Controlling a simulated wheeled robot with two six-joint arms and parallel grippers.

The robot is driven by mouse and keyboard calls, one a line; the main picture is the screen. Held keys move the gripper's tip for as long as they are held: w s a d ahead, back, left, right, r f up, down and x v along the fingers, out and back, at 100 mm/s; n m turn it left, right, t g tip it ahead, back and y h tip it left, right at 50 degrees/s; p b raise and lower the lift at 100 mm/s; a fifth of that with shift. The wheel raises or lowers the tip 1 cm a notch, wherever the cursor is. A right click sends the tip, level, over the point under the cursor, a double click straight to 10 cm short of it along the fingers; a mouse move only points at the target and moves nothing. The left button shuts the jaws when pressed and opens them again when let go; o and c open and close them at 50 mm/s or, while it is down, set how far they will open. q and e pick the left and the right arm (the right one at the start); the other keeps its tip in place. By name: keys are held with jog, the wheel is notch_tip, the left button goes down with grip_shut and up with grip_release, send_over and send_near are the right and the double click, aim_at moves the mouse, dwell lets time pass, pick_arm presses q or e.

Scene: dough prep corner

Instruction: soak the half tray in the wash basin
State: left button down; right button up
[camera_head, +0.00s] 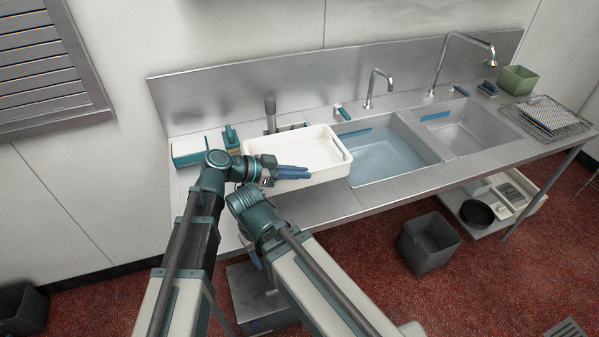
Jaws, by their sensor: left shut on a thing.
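The half tray (310,149) is white, shallow and empty. My left gripper (291,173) has its blue fingers shut on the tray's near left side. The tray looks about level over the left part of the steel counter and covers much of what lies under it. A basin of bluish water (385,161) is just right of the tray, and an emptier-looking basin (470,128) lies beyond it. A rim and a short grey fixture (270,108) show behind the tray; what is under it is hidden. My right gripper is not in view.
A teal-and-white box (196,150) and a teal-handled brush (232,139) stand left of the tray. Curved taps (377,85) rise behind the basins. A wire rack (548,118) and a green tub (517,80) are at the right. A dark bin (428,243) stands below.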

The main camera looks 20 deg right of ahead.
pick_arm(q)
notch_tip(320, 180, up, 5)
jog(key=p, duration=0.5)
jog(key=shift+r, duration=0.1)
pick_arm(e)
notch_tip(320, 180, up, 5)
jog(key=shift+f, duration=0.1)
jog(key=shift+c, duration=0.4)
pick_arm(q)
jog(key=shift+d, duration=0.1)
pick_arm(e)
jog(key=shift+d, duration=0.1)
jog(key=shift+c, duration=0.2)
